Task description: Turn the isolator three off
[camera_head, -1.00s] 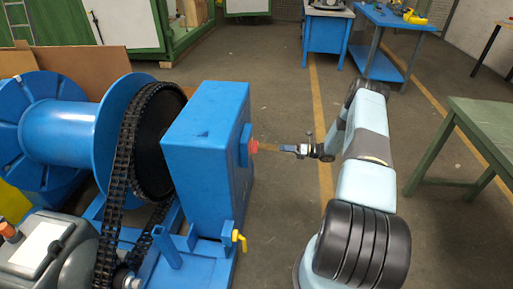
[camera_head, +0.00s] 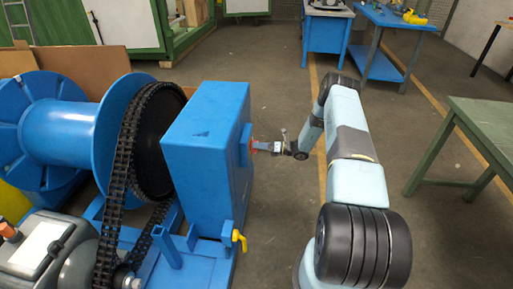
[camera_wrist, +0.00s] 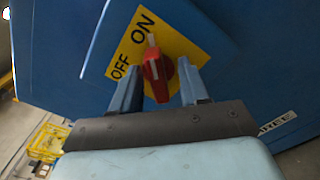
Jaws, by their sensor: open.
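A red rotary knob (camera_wrist: 155,72) with a white pointer mark sits on a yellow plate (camera_wrist: 187,50) marked ON and OFF. The pointer is at the ON side. The plate is on a blue panel (camera_wrist: 232,35). My gripper (camera_wrist: 158,76) is open, with one finger on each side of the knob. I cannot tell whether the fingers touch it. In the head view my gripper (camera_head: 264,147) is at the right face of the blue box (camera_head: 205,150), and only a little of the red knob shows there.
A black chain (camera_head: 124,165) and a blue drum (camera_head: 60,133) are left of the box. A yellow valve handle (camera_head: 240,239) sticks out low at the box's front. A green table (camera_head: 485,125) stands at right.

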